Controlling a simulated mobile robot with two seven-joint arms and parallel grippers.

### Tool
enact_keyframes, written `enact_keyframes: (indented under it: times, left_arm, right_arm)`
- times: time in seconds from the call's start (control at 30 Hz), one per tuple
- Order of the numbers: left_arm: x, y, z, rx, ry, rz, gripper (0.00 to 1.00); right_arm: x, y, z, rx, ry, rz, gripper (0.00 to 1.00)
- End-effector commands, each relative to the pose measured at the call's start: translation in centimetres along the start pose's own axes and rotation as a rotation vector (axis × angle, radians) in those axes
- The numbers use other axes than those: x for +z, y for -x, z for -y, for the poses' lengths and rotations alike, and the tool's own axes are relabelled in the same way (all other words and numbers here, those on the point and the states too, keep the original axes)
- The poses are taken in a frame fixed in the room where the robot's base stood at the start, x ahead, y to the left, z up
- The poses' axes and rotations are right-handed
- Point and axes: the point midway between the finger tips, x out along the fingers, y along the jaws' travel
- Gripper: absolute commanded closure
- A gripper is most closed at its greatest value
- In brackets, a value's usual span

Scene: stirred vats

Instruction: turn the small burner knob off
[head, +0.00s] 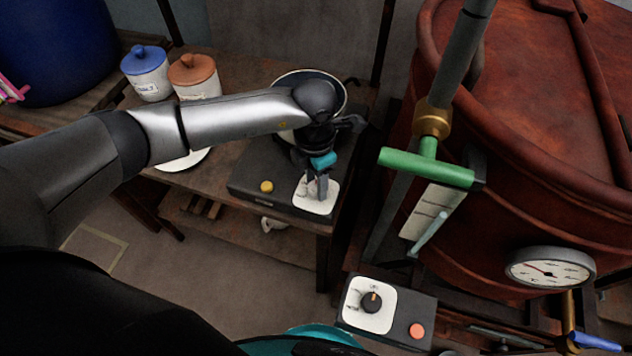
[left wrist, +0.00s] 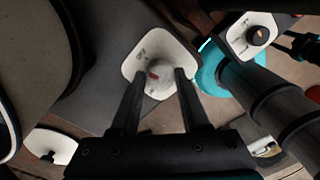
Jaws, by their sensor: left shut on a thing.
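The small burner (head: 245,170) is a dark box on the wooden table, with a pot (head: 338,90) on top, partly hidden by my arm. Its white dial plate (head: 314,207) is at the front right corner. My left gripper (head: 317,190) reaches down onto this plate. In the left wrist view, the light grey burner knob (left wrist: 160,74) sits between the two fingers of my left gripper (left wrist: 160,82), which are shut on it. The knob has a red mark on its left part. The word OFF is on the plate's upper left.
A yellow button (head: 267,187) is on the burner's front. Lidded jars (head: 147,80) stand at the table's back left. To the right is a large red-brown vat (head: 490,180) with a green handle (head: 427,167). Another control box (head: 400,335) with a black knob is below.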

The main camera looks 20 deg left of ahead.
Motion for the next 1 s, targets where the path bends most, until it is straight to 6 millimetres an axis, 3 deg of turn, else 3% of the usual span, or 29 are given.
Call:
enact_keyframes:
  times: [0.4, 0.57, 1.0]
  left_arm:
    - [0.1, 0.0, 0.0, 0.001, -0.225, -0.005, 1.0]
    - [0.1, 0.1, 0.0, 0.0, -0.258, -0.006, 1.0]
    - [0.1, 0.1, 0.0, 0.0, -0.271, -0.007, 1.0]
  right_arm:
    - [-1.1, -1.1, -1.4, 0.018, -0.002, -0.023, 0.5]
    - [-1.5, -1.2, -2.1, 0.028, -0.002, -0.028, 0.5]
    - [-1.7, -1.2, -1.9, 0.025, -0.003, -0.031, 0.5]
